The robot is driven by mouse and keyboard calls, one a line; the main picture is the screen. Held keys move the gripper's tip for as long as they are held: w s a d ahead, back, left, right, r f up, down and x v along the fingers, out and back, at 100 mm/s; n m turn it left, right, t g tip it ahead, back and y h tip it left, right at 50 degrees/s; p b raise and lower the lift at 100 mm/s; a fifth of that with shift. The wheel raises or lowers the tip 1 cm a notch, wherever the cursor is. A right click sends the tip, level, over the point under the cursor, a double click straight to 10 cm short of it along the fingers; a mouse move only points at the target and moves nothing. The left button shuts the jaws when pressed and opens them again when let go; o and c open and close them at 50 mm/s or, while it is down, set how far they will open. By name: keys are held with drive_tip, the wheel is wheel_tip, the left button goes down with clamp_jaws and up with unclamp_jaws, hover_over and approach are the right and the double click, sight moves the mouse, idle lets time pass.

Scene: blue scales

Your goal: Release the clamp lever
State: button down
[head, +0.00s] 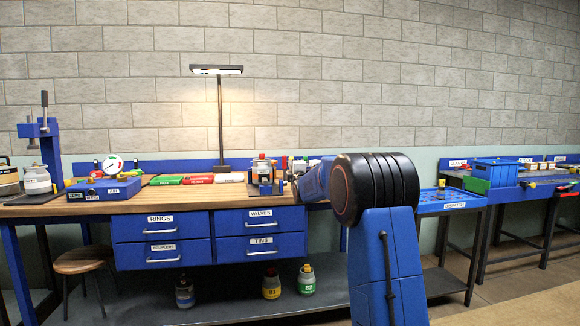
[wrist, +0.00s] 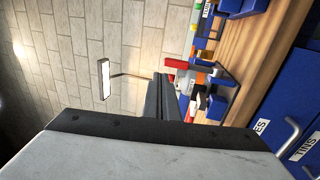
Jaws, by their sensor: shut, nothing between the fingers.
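A blue-based fixture (head: 265,178) with a grey body and red parts stands near the right end of the wooden bench top in the head view. In the wrist view, turned on its side, a grey vessel (wrist: 186,78) sits on the fixture's blue part (wrist: 222,98), with red pieces and a black part (wrist: 202,96) beside it. I cannot tell for certain which piece is the clamp lever. My gripper (wrist: 164,88) is shut and empty, its dark fingers together, in front of the fixture and overlapping part of it. In the head view my arm hides the gripper.
The wooden bench (head: 120,204) also holds a blue press (head: 45,140) with an upright lever at the left, a gauge (head: 112,165), coloured trays (head: 198,179) and a lamp (head: 219,120). Drawers (head: 160,240) are below. A second blue bench (head: 500,190) stands to the right.

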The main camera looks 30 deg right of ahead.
drive_tip(key=shift+r+v, duration=0.2)
drive_tip(key=shift+v, duration=0.8)
